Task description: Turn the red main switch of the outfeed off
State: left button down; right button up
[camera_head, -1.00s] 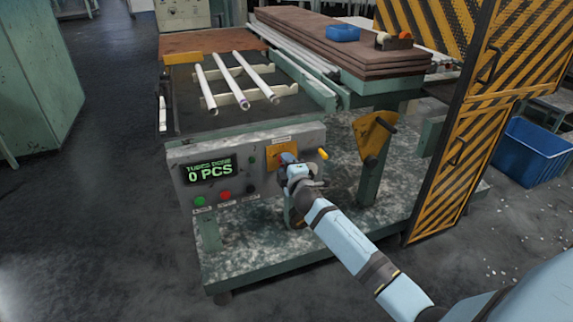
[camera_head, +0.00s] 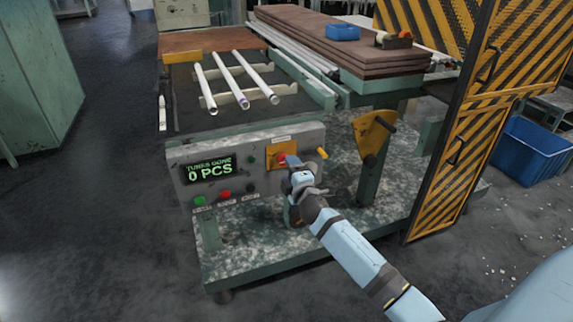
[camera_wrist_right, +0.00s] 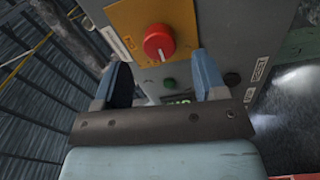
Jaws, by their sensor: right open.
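The red main switch (camera_wrist_right: 158,42) is a round red knob with a pale mark on its face, on a yellow plate (camera_wrist_right: 186,14) on the grey control panel (camera_head: 215,150). In the head view the knob (camera_head: 282,159) is partly hidden behind my right gripper (camera_head: 290,163). In the right wrist view my right gripper (camera_wrist_right: 163,75) is open, its two blue fingers apart and empty. The knob shows between and beyond the fingertips, with no visible contact. My left gripper is not in view.
The panel carries a display (camera_head: 208,170) reading 0 PCS, a green button (camera_head: 199,201), a red button (camera_head: 225,195) and a black one. A striped guard door (camera_head: 465,130) stands right.

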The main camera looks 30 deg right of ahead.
jog(key=v, duration=1)
jog(key=shift+s+a, duration=0.1)
